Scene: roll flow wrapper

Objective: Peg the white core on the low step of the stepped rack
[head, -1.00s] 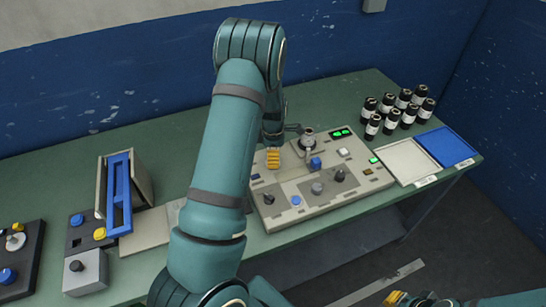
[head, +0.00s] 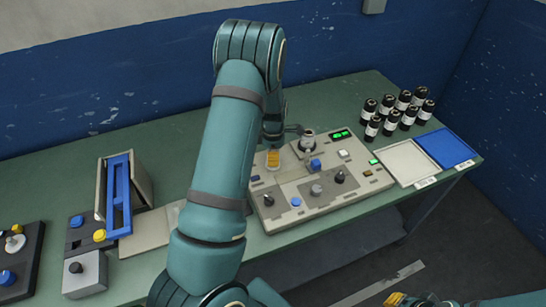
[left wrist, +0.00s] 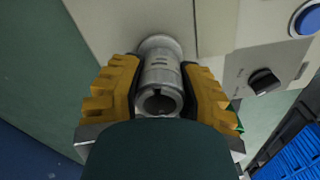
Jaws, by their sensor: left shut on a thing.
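My left gripper (head: 272,159) is over the left part of the beige console in the head view, partly hidden by my own arm. In the left wrist view its yellow fingers (left wrist: 160,95) are shut on a light grey hollow cylinder (left wrist: 162,75) with a notch in its near end. A wider round collar shows at its far end, against a beige surface. I cannot tell whether this cylinder is the white core or whether it stands free of that surface. I cannot make out the stepped rack for certain. My right gripper (head: 395,299) shows only as a yellow bit at the bottom edge.
The console (head: 320,205) carries knobs, buttons and an upright grey post (head: 307,141). Several black bottles (head: 389,127), a white tray (head: 405,160) and a blue tray (head: 446,147) are at right. A blue frame (head: 121,195) and control boxes (head: 85,273) stand at left. Bare bench lies behind.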

